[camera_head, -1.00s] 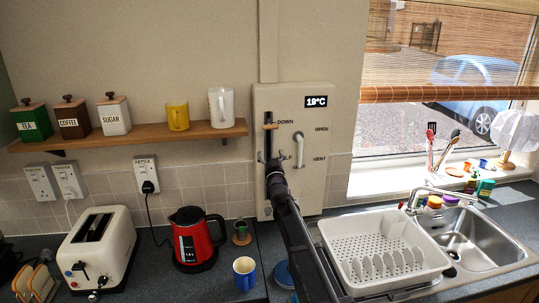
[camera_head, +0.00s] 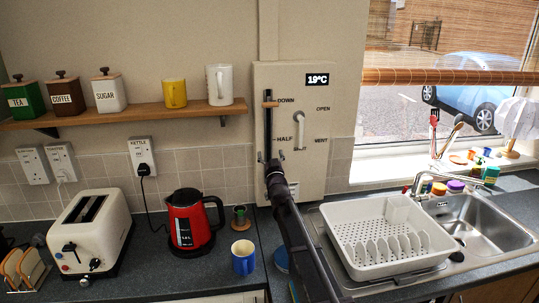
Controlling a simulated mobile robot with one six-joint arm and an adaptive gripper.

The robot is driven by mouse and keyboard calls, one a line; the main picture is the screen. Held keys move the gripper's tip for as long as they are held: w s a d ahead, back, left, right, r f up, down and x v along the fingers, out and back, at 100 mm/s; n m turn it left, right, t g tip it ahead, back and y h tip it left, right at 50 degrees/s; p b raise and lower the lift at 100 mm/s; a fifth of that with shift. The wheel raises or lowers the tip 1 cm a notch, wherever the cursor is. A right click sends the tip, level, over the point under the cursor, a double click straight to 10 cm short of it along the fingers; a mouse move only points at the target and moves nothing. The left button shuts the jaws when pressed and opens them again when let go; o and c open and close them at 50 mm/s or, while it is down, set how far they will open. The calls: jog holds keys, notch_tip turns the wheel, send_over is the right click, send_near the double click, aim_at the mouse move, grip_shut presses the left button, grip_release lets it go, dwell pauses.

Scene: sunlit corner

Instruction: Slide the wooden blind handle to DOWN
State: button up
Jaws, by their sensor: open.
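The wooden blind handle (camera_head: 270,104) is a small horizontal bar in the dark vertical slot of a beige wall panel (camera_head: 312,180). It sits near the top of the slot, level with or just below the DOWN label. The HALF label is lower, beside the slot. My gripper (camera_head: 271,157) is open and empty in front of the panel's lower part, well below the handle and apart from it. Its fingers point up and cover the slot's lower end.
A red kettle (camera_head: 190,222), blue mug (camera_head: 243,258) and white dish rack (camera_head: 388,245) stand on the counter below. The bamboo blind (camera_head: 450,76) partly covers the window.

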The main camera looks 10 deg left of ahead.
notch_tip(320, 180, down, 10)
jog(key=b, duration=0.9)
jog(key=shift+f+b, duration=0.25)
jog(key=shift+b, duration=0.15)
